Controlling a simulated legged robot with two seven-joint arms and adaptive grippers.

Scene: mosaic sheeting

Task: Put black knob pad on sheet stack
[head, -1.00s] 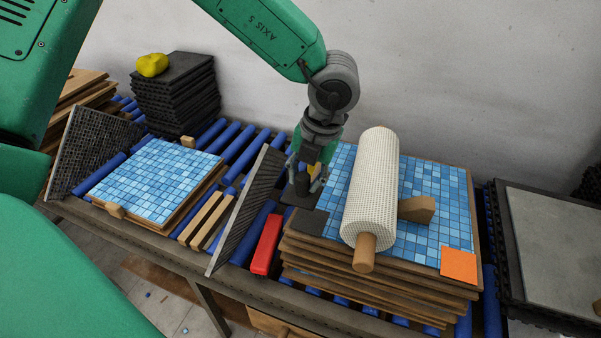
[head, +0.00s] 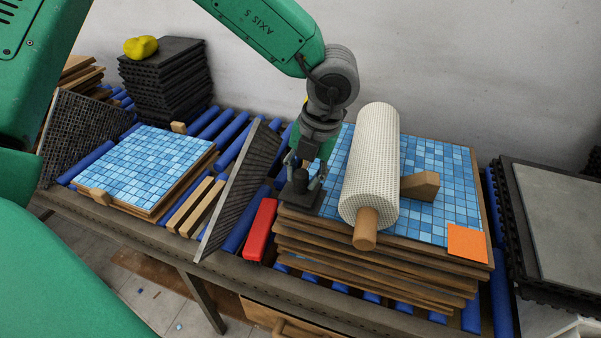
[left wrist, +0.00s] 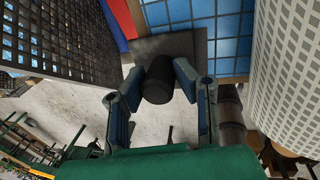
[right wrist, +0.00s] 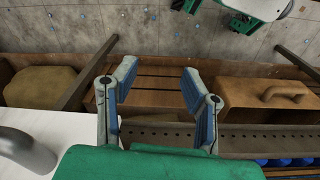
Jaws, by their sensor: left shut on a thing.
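The black knob pad (head: 300,198) is a flat dark square with an upright black knob, at the near left corner of the sheet stack (head: 345,255). The stack is brown boards topped with blue mosaic. My left gripper (head: 302,177) is above the pad, its fingers on either side of the knob. In the left wrist view the knob (left wrist: 157,82) sits between both fingers (left wrist: 158,88). I cannot tell whether the pad touches the stack. My right gripper (right wrist: 158,82) is open and empty in the right wrist view; it is outside the head view.
A white mesh roll (head: 371,160) on a wooden core lies on the stack by a wooden wedge (head: 420,186). An orange square (head: 467,243) marks the near right corner. Left of the stack are a red block (head: 260,229) and a leaning dark grid panel (head: 238,190).

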